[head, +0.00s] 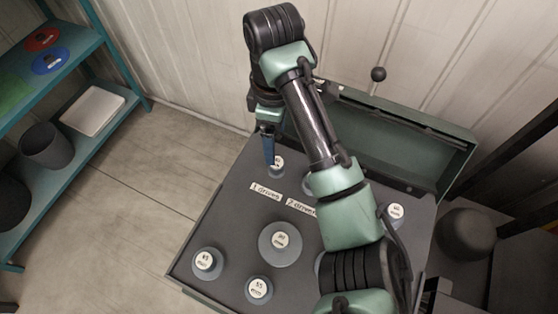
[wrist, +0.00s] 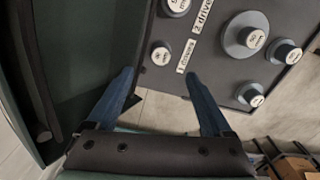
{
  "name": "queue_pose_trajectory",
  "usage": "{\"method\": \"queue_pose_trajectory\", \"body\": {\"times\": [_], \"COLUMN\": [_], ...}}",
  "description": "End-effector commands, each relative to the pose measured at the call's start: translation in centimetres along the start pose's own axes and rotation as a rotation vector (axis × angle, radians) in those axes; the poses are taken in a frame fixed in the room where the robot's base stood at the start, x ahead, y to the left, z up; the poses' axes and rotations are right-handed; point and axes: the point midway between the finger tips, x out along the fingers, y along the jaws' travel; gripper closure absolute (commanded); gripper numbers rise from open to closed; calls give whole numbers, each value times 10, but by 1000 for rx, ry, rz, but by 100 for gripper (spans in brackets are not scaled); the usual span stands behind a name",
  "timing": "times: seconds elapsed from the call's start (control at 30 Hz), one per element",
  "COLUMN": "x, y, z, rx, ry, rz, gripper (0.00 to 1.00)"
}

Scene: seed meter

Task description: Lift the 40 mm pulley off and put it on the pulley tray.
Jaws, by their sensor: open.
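A small grey pulley (head: 277,165) with a white label sits at the back left of the dark panel, near the "1 drives" plate; its number is too small to read surely, so I cannot confirm it is the 40 mm one. It also shows in the wrist view (wrist: 161,55), just past my fingertips. My gripper (head: 268,158) is open and empty, its blue fingers by this pulley. The wrist view shows both fingers (wrist: 160,76) apart, with floor and panel edge between them. A white tray (head: 93,110), probably the pulley tray, lies on the teal shelf at left.
Other labelled pulleys stand on the panel, including a large one (head: 281,241) and one at front left (head: 206,263). The green lid (head: 400,145) stands open behind. A grey bin (head: 46,147) is on the shelf. Floor (head: 150,190) between shelf and panel is clear.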

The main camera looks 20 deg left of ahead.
Motion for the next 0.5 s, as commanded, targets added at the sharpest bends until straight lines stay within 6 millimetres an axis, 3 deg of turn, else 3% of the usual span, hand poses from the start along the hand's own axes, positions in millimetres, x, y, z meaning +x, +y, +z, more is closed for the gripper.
{"method": "queue_pose_trajectory", "body": {"times": [0.03, 0.1, 0.5], "x": [18, 29, 63], "y": [-1, -1, -2], "z": [-2, -1, 2], "rx": [0, 1, 4], "ry": [4, 3, 1], "rz": [-3, -3, -1], "gripper": [15, 15, 15]}}
